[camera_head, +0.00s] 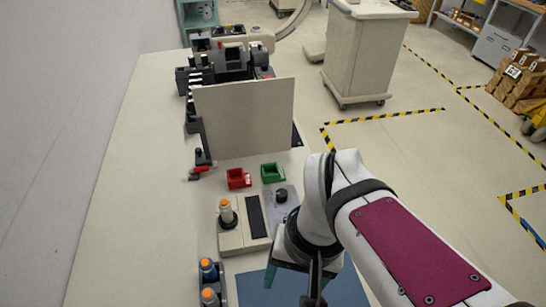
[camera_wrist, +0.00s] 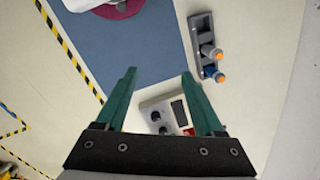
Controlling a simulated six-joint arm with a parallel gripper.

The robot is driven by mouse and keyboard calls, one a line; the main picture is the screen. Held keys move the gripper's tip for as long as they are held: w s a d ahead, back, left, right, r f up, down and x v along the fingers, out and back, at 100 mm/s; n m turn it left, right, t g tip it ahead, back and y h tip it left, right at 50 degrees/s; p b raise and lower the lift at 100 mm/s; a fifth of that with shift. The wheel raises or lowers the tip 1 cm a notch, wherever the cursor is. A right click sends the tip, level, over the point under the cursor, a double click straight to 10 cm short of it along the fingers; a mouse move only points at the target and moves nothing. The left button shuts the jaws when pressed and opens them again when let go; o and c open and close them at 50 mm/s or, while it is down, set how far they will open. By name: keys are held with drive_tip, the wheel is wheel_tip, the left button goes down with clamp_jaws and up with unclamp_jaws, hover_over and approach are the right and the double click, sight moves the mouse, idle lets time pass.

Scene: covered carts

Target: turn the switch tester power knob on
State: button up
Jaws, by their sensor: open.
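The switch tester (camera_head: 243,237) is a pale box on the bench with a dark panel, a grey section and a black knob (camera_head: 281,195). My arm covers part of its right side in the head view. In the wrist view the tester (camera_wrist: 150,105) lies beyond and between my fingers, with two black knobs, one at the upper left (camera_wrist: 155,116) and one lower (camera_wrist: 164,130). I cannot tell which is the power knob or how it is set. My gripper (camera_wrist: 159,73) is open and empty, apart from the knobs; its teal finger also shows in the head view (camera_head: 288,265).
A blue mat (camera_head: 252,288) lies in front of the tester. A dark rack (camera_head: 222,284) with orange-capped bottles stands at its left. Red (camera_head: 238,179) and green (camera_head: 272,173) bins and an upright panel (camera_head: 245,117) stand behind. The bench's left side is clear.

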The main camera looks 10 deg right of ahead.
drive_tip(key=w+d+f+n+h, duration=0.1)
drive_tip(key=w+d+n, duration=0.15)
drive_tip(key=w, duration=0.85)
drive_tip(key=w+d+f+n+h, duration=0.15)
drive_tip(key=w+d, duration=0.25)
drive_tip(key=w, duration=0.7)
drive_tip(key=shift+n+y, duration=0.3)
drive_tip(key=shift+y, duration=0.15)
wheel_tip(320, 180, down, 16)
drive_tip(key=shift+w+a+r, duration=0.1)
drive_tip(key=shift+a+r, duration=0.05)
drive_tip(key=shift+r, duration=0.1)
clamp_jaws()
